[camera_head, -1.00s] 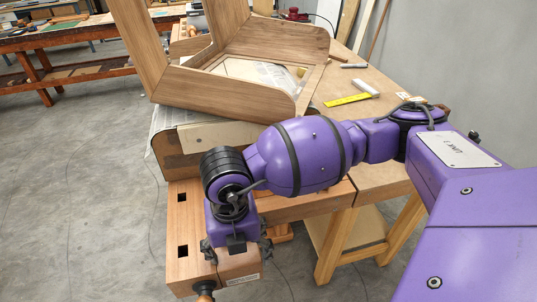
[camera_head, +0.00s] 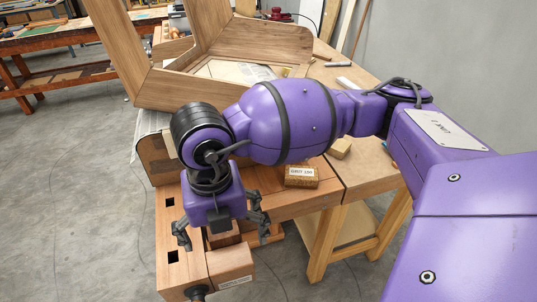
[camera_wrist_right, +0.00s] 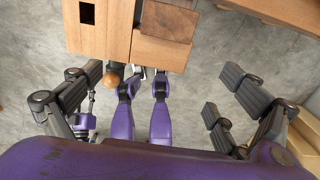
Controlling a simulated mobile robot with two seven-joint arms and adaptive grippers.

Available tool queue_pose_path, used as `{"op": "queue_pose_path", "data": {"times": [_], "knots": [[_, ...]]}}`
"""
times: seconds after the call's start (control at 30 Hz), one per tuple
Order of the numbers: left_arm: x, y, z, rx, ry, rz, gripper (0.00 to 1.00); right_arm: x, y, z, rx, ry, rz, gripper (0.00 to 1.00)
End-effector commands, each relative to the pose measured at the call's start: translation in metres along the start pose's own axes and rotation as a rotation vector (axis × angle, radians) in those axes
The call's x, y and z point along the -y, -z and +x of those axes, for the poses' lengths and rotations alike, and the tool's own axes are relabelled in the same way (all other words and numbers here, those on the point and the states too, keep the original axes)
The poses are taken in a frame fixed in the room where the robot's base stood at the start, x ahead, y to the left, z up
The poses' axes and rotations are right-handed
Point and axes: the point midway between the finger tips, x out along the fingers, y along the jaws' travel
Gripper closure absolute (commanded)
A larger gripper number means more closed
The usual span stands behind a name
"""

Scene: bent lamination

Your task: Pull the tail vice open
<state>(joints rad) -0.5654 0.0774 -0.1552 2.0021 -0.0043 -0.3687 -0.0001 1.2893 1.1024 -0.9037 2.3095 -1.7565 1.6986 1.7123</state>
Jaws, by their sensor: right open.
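The tail vice is at the bench's near end. Its pale wooden jaw block (camera_head: 232,262), with a label on its front, sits beside the long piece with square holes (camera_head: 172,228). The jaw block also shows in the wrist view (camera_wrist_right: 160,52), with a darker brown block (camera_wrist_right: 170,20) against it. A round wooden knob (camera_wrist_right: 108,80) sticks out at the near end. My right gripper (camera_head: 222,230) is open and empty, fingers spread wide above the vice. My left gripper is not identifiable.
A large bent wooden frame (camera_head: 195,92) lies on the bench behind my arm. A small labelled block (camera_head: 301,176) and a pale block (camera_head: 341,148) lie on the right. Trestle legs (camera_head: 325,238) stand below. Grey floor is clear to the left.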

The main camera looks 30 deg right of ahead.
Motion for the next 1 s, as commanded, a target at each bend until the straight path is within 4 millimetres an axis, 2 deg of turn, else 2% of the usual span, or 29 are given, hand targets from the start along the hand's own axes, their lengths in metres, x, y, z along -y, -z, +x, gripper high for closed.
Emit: {"op": "queue_pose_path", "data": {"times": [0.1, 0.3, 1.0], "knots": [[0.0, 0.0, 0.0, 0.001, 0.0, 0.0, 0.62, -0.001, -0.001, -0.021, 0.004, -0.002, -0.002, 0.03], [0.0, -0.001, 0.0, 0.001, 0.001, -0.001, 0.62, -0.001, 0.0, -0.037, 0.002, -0.001, -0.001, 0.03], [0.0, 0.003, 0.001, -0.006, 0.0, 0.0, 0.62, 0.0, 0.001, -0.038, -0.001, 0.0, -0.001, 0.03]]}}
